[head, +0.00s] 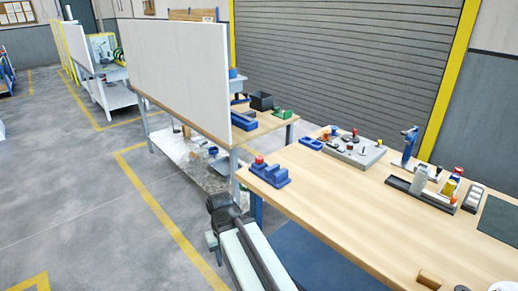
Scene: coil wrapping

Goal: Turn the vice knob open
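A blue vice-like fixture (268,175) sits at the near left corner of the wooden workbench. A small red knob (259,160) stands on top of its left end. How far its jaws are apart is too small to tell. My arm reaches up from the bottom edge, left of the bench, with its dark joint in front of and below the bench corner, apart from the fixture. I cannot make out my gripper's fingers in this view.
The wooden workbench (350,215) has a broad clear surface in front. A grey tray with knobs (352,150), a blue upright tool (408,148), a dark rack with bottles (432,190) and a dark mat (499,220) lie farther back. A white panel (180,70) stands on the bench behind.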

